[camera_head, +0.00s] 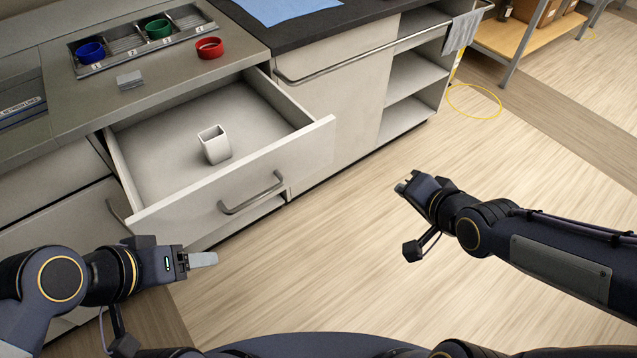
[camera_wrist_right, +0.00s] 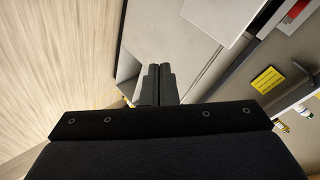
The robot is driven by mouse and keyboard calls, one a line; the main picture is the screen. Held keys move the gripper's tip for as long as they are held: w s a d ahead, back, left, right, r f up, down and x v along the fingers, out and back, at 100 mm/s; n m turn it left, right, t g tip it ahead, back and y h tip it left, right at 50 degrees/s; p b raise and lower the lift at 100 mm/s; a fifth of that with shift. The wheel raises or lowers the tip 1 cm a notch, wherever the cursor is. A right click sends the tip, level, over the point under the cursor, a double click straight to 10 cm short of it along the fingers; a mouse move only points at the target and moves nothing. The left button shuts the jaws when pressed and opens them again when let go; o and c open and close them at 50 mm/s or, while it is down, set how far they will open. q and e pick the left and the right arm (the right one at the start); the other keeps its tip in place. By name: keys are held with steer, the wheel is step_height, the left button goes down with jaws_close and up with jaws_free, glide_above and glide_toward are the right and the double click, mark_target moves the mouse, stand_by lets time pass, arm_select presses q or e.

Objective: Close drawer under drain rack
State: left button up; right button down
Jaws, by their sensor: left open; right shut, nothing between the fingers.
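The drawer (camera_head: 270,172) is pulled out from the counter below the metal rack (camera_head: 122,43), which has numbered places. The drawer has a pale front and a curved metal handle (camera_head: 252,193). A white, open-topped square container (camera_head: 214,145) stands inside it. My left gripper (camera_head: 203,260) is open and empty, in front of the drawer's left part and apart from the front. My right gripper (camera_head: 402,187) is shut and empty, over the floor to the right of the drawer. Its closed fingers show in the right wrist view (camera_wrist_right: 157,85).
Blue (camera_head: 90,53), green (camera_head: 158,28) and red (camera_head: 209,47) rings sit on or by the rack, with a grey block (camera_head: 130,80) near the counter edge. A closed cabinet (camera_head: 335,95) and open shelves (camera_head: 412,75) stand to the right. The floor before the drawer is clear.

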steer(key=w+a+f+m+t+y+b, duration=0.25)
steer(key=a+f+y+b, duration=0.2)
steer(key=a, duration=0.35)
steer(key=m+b, duration=0.1)
steer(key=b, duration=0.1)
glide_toward(310, 158)
steer(key=shift+y, duration=0.35)
steer(key=x, duration=0.5)
steer(key=shift+w+d+f, duration=0.15)
steer(key=shift+f, duration=0.15)
arm_select(q)
step_height(310, 158, down, 8)
steer(key=shift+s, duration=0.2)
arm_select(e)
steer(key=shift+w+a, duration=0.4)
steer(key=shift+w, duration=0.15)
steer(key=shift+w, duration=0.1)
